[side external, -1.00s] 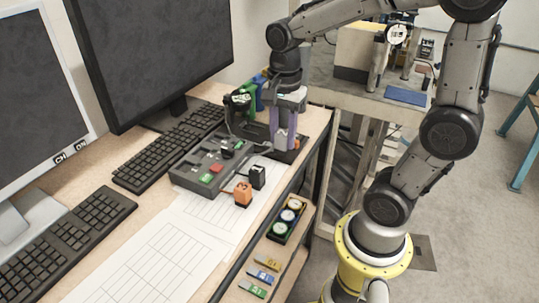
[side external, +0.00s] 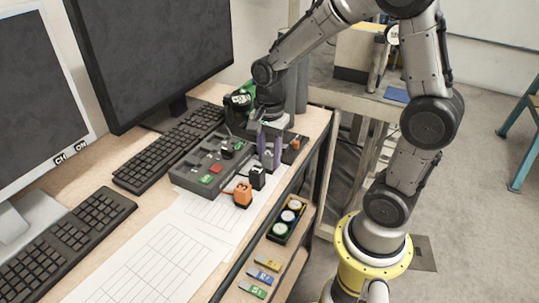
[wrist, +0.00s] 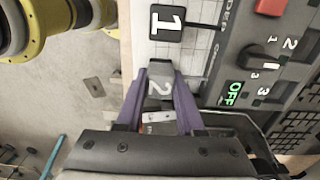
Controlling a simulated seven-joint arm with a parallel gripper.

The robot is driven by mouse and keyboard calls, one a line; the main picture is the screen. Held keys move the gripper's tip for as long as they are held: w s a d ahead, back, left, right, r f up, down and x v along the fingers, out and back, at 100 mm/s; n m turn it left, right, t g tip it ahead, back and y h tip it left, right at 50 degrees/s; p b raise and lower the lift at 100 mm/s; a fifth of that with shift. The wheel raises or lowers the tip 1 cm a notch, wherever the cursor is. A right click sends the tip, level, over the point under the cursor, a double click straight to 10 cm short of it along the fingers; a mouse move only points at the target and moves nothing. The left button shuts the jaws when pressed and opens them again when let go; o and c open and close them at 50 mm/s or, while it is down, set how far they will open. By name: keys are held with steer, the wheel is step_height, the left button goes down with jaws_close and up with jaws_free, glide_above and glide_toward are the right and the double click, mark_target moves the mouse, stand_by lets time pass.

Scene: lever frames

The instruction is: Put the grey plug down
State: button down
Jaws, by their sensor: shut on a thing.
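The grey plug (wrist: 160,88), marked 2, sits between the purple fingertips of my gripper (wrist: 160,78) in the wrist view. My gripper is shut on it. In the side view my gripper (side external: 268,158) points down at the right edge of the desk, just behind the black plug (side external: 257,177). The grey plug is mostly hidden by the fingers there, and I cannot tell whether it touches the desk.
A dark control box (side external: 195,176) with buttons and a lever lies left of my gripper. White gridded sheets (side external: 150,255) cover the desk front. Keyboards and monitors stand to the left. A lower shelf (side external: 252,272) holds round pieces in a tray and coloured tags.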

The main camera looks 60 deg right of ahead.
mark_target(269, 153)
steer(key=shift+f, duration=0.1)
steer(key=c, duration=0.5)
jaws_free()
step_height(269, 153, up, 12)
steer(key=shift+s+a+n+t, duration=0.95)
steer(key=shift+s+n, duration=1.15)
steer(key=shift+n, duration=0.9)
steer(key=shift+s+a+n+t, duration=0.9)
steer(key=shift+s+n, duration=1.2)
steer(key=shift+n, duration=0.9)
steer(key=shift+s+a+n+t, duration=0.9)
steer(key=shift+s+n, duration=1.2)
steer(key=shift+n, duration=0.9)
